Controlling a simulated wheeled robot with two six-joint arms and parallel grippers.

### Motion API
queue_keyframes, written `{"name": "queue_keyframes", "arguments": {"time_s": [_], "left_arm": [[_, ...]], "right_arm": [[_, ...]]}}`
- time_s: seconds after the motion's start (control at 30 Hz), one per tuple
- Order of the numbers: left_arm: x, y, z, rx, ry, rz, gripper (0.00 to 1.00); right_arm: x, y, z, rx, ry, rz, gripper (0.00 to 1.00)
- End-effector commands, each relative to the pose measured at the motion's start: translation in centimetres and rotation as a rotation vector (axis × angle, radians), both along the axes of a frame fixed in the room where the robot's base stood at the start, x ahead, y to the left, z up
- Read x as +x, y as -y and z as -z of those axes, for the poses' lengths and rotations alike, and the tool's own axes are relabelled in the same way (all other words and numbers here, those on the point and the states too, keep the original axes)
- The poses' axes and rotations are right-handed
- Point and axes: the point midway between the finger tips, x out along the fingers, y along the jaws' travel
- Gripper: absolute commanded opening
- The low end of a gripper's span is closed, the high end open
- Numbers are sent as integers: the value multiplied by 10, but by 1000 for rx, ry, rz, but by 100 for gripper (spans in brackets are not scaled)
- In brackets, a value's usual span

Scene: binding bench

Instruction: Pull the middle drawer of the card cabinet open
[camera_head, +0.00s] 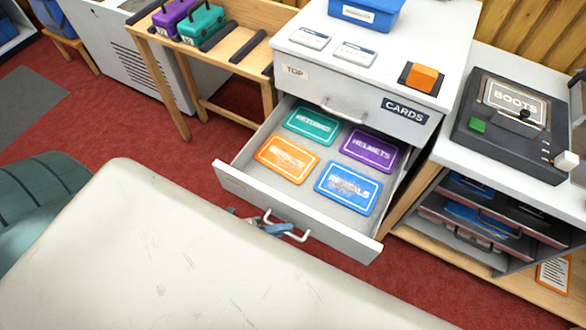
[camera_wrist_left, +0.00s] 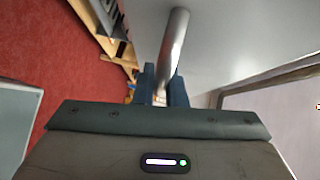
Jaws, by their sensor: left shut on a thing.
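The card cabinet (camera_head: 356,88) is white and grey, with a shut top drawer labelled TOP and CARDS. The drawer below it (camera_head: 340,232) stands well out, with several coloured cards lying inside. Its front carries a metal bar handle (camera_head: 297,237), which also shows in the left wrist view (camera_wrist_left: 176,38). My left gripper (camera_head: 270,225) is at this handle, its two dark blue fingers (camera_wrist_left: 163,85) shut on the bar. My pale arm hides much of the gripper and the lower part of the cabinet. My right gripper is out of view.
On the cabinet lie two labels, an orange block (camera_head: 424,77) on a dark base and a blue bin (camera_head: 366,12). A bench with a dark BOOTS box (camera_head: 510,115) stands at right. A wooden table (camera_head: 260,60) stands at left. Red carpet is bare left of the drawer.

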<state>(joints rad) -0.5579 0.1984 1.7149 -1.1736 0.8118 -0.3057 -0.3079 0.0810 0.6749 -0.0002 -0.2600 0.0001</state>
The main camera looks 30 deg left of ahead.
Motion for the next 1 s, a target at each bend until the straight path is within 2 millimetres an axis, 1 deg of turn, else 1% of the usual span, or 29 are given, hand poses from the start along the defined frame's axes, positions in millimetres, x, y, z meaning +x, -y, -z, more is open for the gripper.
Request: {"name": "queue_keyframes", "arguments": {"time_s": [0.03, 0.1, 0.23, 0.4, 0.73, 0.77, 0.83, 0.87, 1.0], "left_arm": [[-9, 0, 1, 1, -4, 1, 0], [-17, -1, 1, 1, -4, 1, 0], [-27, -1, 1, 1, -3, 1, 0], [-32, -1, 1, 1, -2, 1, 0], [-33, -1, 1, 1, -2, 1, 0], [-33, -1, 1, 1, -2, 1, 17], [-32, -1, 1, 1, -1, 1, 30], [-32, -1, 1, 1, -1, 1, 33], [-32, -1, 1, 1, -1, 1, 33]], "right_arm": [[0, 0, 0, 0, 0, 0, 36], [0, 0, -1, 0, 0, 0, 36], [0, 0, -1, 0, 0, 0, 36], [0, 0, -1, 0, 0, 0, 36], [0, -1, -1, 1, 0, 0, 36], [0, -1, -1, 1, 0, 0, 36], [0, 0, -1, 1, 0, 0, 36], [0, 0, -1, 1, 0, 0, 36], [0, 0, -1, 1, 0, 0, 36]]}}
